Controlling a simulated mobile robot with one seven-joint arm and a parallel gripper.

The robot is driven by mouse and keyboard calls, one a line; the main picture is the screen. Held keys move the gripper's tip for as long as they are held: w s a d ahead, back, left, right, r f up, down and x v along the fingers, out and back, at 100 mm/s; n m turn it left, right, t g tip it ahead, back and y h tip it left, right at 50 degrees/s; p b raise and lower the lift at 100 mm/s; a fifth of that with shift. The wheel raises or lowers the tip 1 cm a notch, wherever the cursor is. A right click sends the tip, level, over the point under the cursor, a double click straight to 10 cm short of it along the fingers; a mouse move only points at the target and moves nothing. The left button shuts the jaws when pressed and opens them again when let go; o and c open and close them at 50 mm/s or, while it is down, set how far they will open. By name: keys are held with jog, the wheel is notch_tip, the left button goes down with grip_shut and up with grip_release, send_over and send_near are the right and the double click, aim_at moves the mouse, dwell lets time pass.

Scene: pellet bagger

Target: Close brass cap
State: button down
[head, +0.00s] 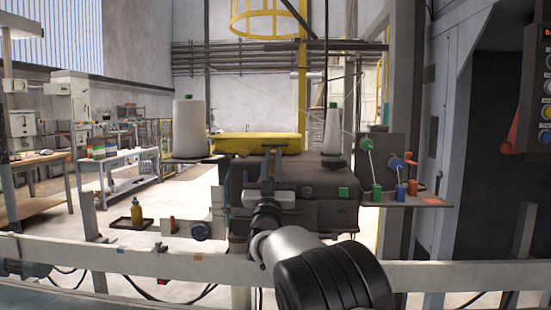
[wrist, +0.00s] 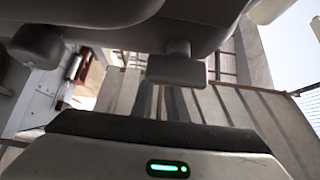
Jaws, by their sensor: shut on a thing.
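My gripper (head: 267,172) is at the front of a dark sewing-head machine (head: 315,187), left of its middle. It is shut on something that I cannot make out. I cannot pick out a brass cap in either view; the gripper and the machine body hide the spot between the fingers. In the wrist view the gripper's housing with a green light (wrist: 168,169) fills the bottom. A dark rounded machine underside (wrist: 100,25) with a grey block hanging from it (wrist: 178,68) is close above.
White thread cones (head: 189,128) and (head: 333,130) stand at either side of the machine, with a yellow cover (head: 257,144) behind. A pale rail (head: 160,265) crosses in front. A small tray (head: 122,224) with an oil bottle (head: 137,210) is at left. A bracket with coloured thread guides (head: 402,196) juts right.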

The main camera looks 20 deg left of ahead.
dwell(0.3)
jog(key=c, duration=1.7)
grip_release()
jog(key=shift+f, duration=0.1)
jog(key=v, duration=1.7)
jog(key=shift+f+p, duration=0.25)
jog(key=shift+p, duration=0.15)
